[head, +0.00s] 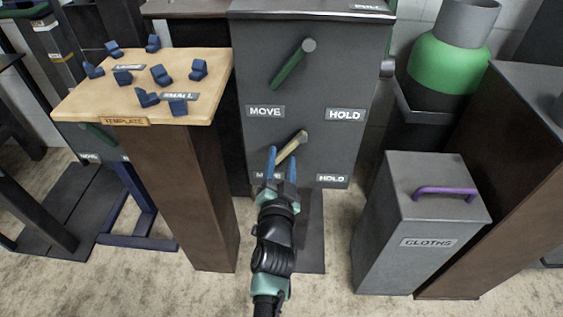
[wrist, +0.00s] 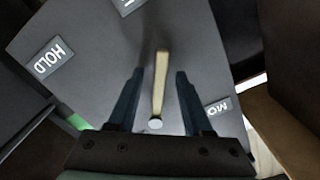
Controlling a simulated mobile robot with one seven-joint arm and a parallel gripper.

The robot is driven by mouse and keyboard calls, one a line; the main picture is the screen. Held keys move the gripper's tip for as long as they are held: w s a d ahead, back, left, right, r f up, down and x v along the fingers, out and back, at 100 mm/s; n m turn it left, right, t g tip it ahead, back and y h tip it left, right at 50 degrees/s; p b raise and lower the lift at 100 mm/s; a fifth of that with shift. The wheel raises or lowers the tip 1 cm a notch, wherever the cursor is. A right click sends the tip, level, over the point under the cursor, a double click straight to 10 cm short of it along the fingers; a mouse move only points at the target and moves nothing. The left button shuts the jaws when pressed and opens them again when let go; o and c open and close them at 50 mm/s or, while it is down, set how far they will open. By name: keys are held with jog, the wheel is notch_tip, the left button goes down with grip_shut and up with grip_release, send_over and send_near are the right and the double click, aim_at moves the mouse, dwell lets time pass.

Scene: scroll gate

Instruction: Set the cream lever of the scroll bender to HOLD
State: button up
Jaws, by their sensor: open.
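The scroll bender (head: 330,95) is a dark grey cabinet. Its cream lever (head: 291,146) sits low on the front and slants from upper right to lower left, its grey round cap at the upper right. Below it are a MOVE label, partly covered by my gripper, and a HOLD label (head: 332,178) to the right. My gripper (head: 281,158) is open in front of the lever. In the wrist view, the cream lever (wrist: 161,85) lies between the two blue fingers with a gap on each side. HOLD (wrist: 53,58) shows there at left, part of MOVE (wrist: 218,106) at right.
A green lever (head: 290,67) with its own MOVE and HOLD labels is higher on the same cabinet. A wooden-topped stand (head: 190,60) with several blue pieces is on the left. A grey CLOTHS bin (head: 425,225) with a purple handle stands on the right.

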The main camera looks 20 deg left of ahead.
grip_shut()
dwell(1.3)
